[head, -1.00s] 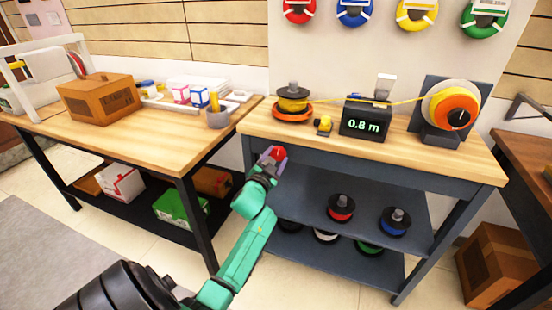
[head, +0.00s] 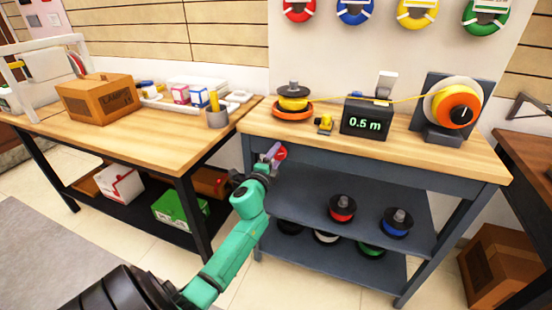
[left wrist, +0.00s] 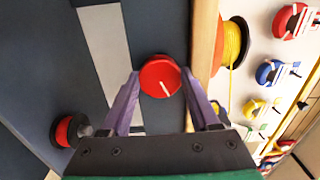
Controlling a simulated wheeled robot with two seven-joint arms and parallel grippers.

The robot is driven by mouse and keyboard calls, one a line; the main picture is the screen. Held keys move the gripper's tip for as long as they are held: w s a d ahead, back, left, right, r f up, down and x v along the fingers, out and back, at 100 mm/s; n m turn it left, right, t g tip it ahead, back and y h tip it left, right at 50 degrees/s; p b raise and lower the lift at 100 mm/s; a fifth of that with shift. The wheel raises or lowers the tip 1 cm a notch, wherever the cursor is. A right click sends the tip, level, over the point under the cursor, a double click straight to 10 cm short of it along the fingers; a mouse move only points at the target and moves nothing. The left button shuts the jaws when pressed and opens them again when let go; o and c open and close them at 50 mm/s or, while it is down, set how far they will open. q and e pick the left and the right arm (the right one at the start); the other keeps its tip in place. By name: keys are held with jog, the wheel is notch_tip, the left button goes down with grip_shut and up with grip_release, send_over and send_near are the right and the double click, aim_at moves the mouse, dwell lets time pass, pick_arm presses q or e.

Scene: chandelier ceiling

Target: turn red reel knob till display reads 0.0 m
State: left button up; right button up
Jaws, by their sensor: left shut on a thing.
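The red reel knob (head: 281,153) is on the front of the grey workbench, below the wooden top at its left end. My left gripper (head: 272,152) is shut on it. In the left wrist view the knob (left wrist: 160,76), with a white pointer line, sits between the two purple fingertips (left wrist: 160,88). The display (head: 366,119) on the bench top reads 0.5 m in green. A yellow line runs from the yellow reel (head: 293,104) over the display to the orange and white spool (head: 457,107) at the right. My right gripper is not in view.
A small yellow and black device (head: 324,123) stands between reel and display. Spools, including a red one (head: 342,208) and a blue one (head: 396,222), sit on the lower shelf. A second table with a cardboard box (head: 97,97) is at left.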

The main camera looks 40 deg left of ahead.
pick_arm(q)
jog(key=m, duration=0.3)
jog(key=shift+f, duration=0.1)
jog(key=shift+m+b, duration=0.3)
jog(key=shift+m, duration=0.6)
jog(key=m, duration=0.2)
jog(key=shift+m, duration=0.3)
jog(key=m, duration=0.3)
jog(key=shift+m, duration=1.2)
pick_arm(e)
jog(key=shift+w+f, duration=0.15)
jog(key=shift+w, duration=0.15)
pick_arm(q)
jog(key=shift+d, duration=0.1)
jog(key=o, duration=1.4)
jog(key=shift+c, duration=0.2)
